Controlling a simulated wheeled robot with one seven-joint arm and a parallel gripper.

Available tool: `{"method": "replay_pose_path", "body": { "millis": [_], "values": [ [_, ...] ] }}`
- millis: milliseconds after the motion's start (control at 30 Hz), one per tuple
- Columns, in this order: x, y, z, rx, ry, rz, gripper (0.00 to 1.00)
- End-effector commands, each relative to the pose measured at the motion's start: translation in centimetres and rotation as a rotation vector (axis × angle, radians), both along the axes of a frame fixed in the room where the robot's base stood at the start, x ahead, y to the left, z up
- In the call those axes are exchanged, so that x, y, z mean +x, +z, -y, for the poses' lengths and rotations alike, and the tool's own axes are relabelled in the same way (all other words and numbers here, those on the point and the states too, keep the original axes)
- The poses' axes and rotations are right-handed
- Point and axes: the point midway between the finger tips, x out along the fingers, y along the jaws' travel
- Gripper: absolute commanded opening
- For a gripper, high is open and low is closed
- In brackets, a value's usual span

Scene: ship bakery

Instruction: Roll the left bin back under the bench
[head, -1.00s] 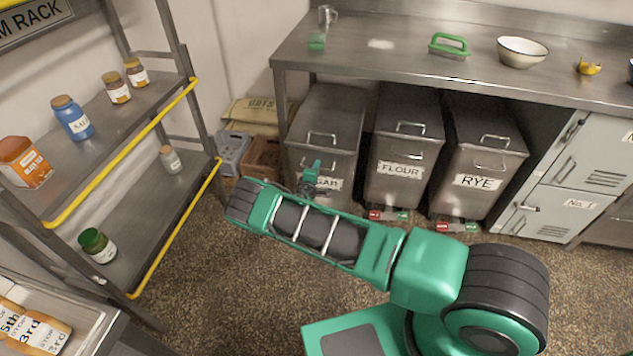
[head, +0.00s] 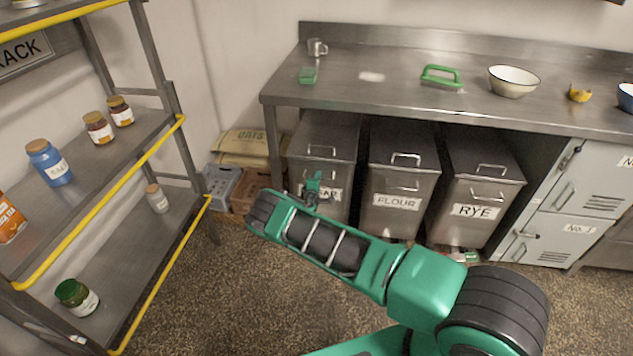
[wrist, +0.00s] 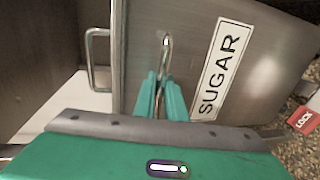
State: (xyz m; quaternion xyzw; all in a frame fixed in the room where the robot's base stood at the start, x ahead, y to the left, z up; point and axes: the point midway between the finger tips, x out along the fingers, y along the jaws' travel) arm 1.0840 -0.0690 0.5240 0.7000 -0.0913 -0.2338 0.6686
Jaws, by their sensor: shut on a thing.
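The left bin (head: 330,170) is a grey metal bin labelled SUGAR, standing upright under the left end of the steel bench (head: 420,108). Its front looks roughly level with the neighbouring bins. My gripper (head: 313,186) is at its front, partly hiding the label. In the wrist view, my gripper (wrist: 160,98) is shut on the wire pull handle (wrist: 167,45) on the bin's front, beside the SUGAR label (wrist: 221,68). The lid handle (wrist: 97,60) shows to the left. The bin's lower part and wheels are hidden by my arm in the head view.
The FLOUR bin (head: 400,190) and RYE bin (head: 475,200) stand to the right, then grey lockers (head: 575,205). Crates (head: 222,184) and an OATS sack (head: 250,142) lie left of the bench. A yellow-edged rack (head: 125,175) stands at left. A red LOCK pedal (wrist: 305,120) shows. Speckled floor in front is open.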

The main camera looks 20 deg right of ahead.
Motion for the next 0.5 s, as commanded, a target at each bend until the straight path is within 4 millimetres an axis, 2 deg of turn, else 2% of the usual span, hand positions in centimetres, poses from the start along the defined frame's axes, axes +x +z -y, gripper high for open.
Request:
{"method": "replay_pose_path", "body": {
  "millis": [167, 200, 267, 500],
  "values": [
    [0.01, -0.15, 0.42, 0.001, -0.004, -0.003, 0.00],
    [0.01, -0.14, 0.41, 0.001, -0.004, -0.003, 0.18],
    [0.02, -0.12, 0.37, 0.001, -0.003, -0.003, 0.29],
    [0.12, 0.15, 0.19, 0.000, -0.001, 0.002, 0.29]
  ]
}}
